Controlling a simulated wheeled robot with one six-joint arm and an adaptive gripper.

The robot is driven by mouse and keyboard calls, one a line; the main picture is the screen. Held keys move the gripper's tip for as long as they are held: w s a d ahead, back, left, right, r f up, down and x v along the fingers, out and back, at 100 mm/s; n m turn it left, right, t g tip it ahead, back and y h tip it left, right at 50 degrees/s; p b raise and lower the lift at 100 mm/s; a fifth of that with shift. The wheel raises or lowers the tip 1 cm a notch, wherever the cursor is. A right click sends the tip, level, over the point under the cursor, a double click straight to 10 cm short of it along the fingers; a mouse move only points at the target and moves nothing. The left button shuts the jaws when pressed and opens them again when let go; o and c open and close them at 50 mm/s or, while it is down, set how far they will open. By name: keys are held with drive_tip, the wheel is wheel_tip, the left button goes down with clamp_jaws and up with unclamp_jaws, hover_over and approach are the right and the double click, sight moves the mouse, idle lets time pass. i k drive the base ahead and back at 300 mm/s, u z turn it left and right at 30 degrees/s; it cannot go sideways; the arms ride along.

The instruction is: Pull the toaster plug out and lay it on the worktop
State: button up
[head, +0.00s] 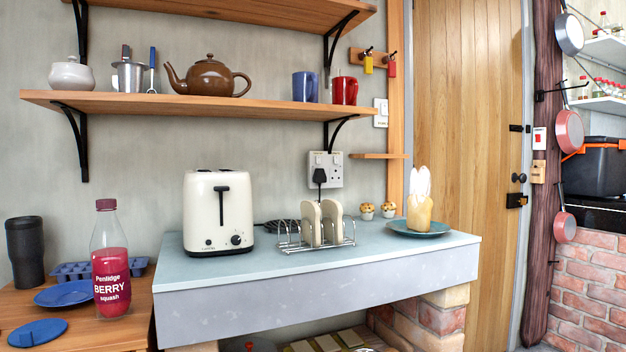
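A cream toaster (218,211) with a dark lever and knob stands on the pale blue-grey worktop (290,262). A black plug (320,176) sits in the left side of the white double wall socket (334,166), above the back of the worktop. A dark lead hangs down from the plug behind the toast rack. A coil of black cable (272,226) lies on the worktop just right of the toaster. My gripper is not in view.
A wire toast rack with toast (312,222) stands in front of the socket. Two muffins (377,211) and a teal plate (419,228) are to its right. A shelf (230,103) overhangs the back. The worktop's front strip is clear. A berry squash bottle (110,275) stands on the lower wooden surface at left.

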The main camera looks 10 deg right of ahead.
sight(319, 177)
drive_tip(key=k, duration=0.6)
drive_tip(key=i, duration=1.25)
drive_tip(key=z, duration=0.7)
